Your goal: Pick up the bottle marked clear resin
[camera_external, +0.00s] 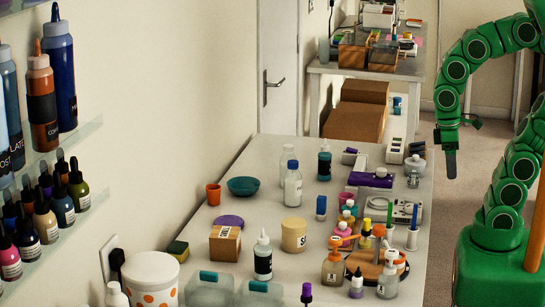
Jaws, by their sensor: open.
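Several bottles stand on the white table (262,160), and their labels are too small to read, so I cannot tell which is marked clear resin. A clear bottle with a white label and blue cap (293,188) stands upright mid-table. A dark teal bottle (324,164) stands behind it to the right. A squeeze bottle with a pale nozzle (263,262) stands nearer the front. Pump bottles (335,268) stand at the front right. My gripper (450,165) hangs pointing down by the table's far right edge, apart from every bottle. It is open and empty.
Shelves at left hold several dropper bottles (46,222). A teal bowl (243,186), an orange cup (213,194), a cardboard box (225,243) and a spotted tub (150,277) crowd the table. A round wooden board (372,268) is at front right.

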